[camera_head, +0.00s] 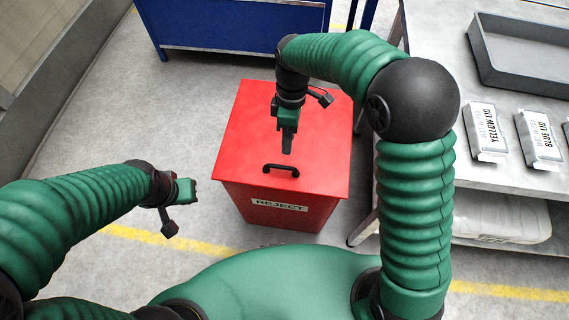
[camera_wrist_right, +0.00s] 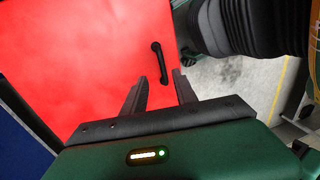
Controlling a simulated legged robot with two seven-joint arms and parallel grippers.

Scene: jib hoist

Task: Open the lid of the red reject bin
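The red reject bin (camera_head: 270,212) stands on the floor in front of me, with its label on the near side. Its red lid (camera_head: 240,135) lies flat and closed, with a black handle (camera_head: 281,169) near the front edge. My right gripper (camera_head: 287,146) is above the lid, behind the handle in the head view. In the right wrist view the two fingers (camera_wrist_right: 162,90) are apart with nothing between them, and the handle (camera_wrist_right: 160,62) shows just beyond the fingertips. My left gripper (camera_head: 188,190) is left of the bin, away from it; its fingers are too small to judge.
A metal table (camera_head: 485,190) stands right of the bin, with a grey tray (camera_head: 520,55) and lid signs (camera_head: 487,130) on it. A blue cabinet (camera_head: 230,25) is behind the bin. The floor left of the bin is clear.

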